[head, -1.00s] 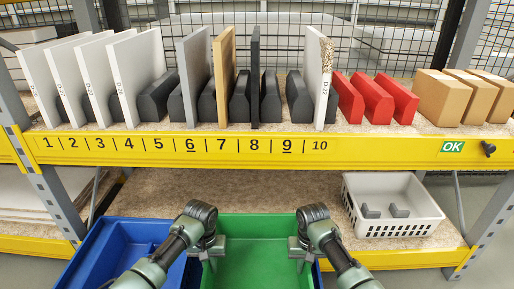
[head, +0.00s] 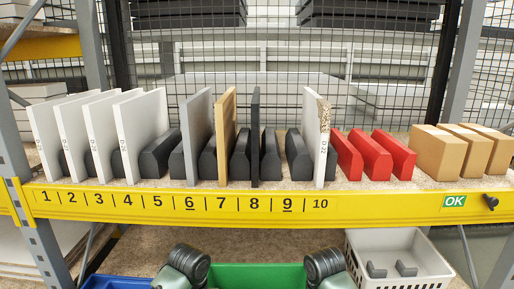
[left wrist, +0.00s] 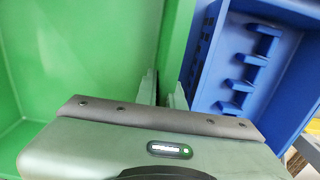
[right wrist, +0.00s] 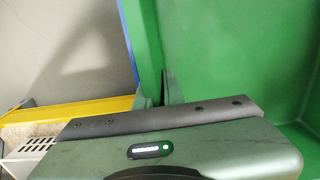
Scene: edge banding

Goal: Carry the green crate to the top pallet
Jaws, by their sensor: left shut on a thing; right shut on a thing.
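The green crate (head: 257,276) shows at the bottom edge of the head view, between my two arms, with only its far wall visible there. My left gripper (left wrist: 165,92) is shut on one side wall of the empty-looking green crate (left wrist: 85,50) in the left wrist view. My right gripper (right wrist: 160,90) is shut on the opposite wall of the crate (right wrist: 230,40) in the right wrist view. In the head view both sets of fingers are below the picture. I cannot make out a pallet in any view.
A shelf with a yellow numbered beam (head: 140,198) crosses ahead, holding upright panels, red blocks (head: 372,154) and cardboard boxes (head: 455,150). A white basket (head: 440,270) stands on the lower shelf at right. A blue crate (left wrist: 270,80) is close beside the green crate's left side.

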